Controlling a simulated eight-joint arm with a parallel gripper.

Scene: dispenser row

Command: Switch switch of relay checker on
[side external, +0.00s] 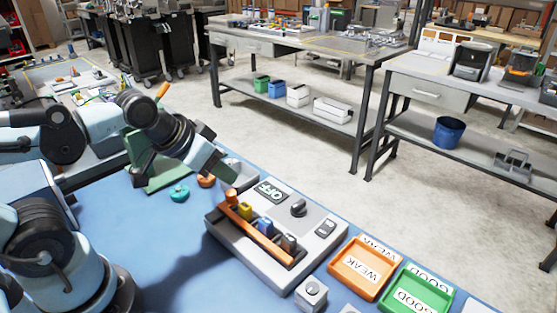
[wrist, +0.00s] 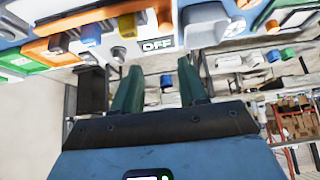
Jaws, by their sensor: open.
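The relay checker (side external: 258,250) is a pale grey box on the blue table in the side view. Its display (side external: 270,191) reads OFF, and this also shows in the wrist view (wrist: 157,44). A dark round knob (side external: 298,207) and a small dark rocker switch (side external: 326,228) sit to the display's right. An orange bar (side external: 265,233) runs along the box beside yellow, blue and grey pieces. My gripper (side external: 222,172) is above the table near the checker's far left end, apart from the switch. In the wrist view its green fingers (wrist: 160,72) are spread and empty.
An orange WEAK tray (side external: 361,268) and a green GOOD tray (side external: 417,292) stand right of the checker. A small grey box with a knob (side external: 311,292) is in front. Teal (side external: 179,192) and orange (side external: 206,181) pieces lie left.

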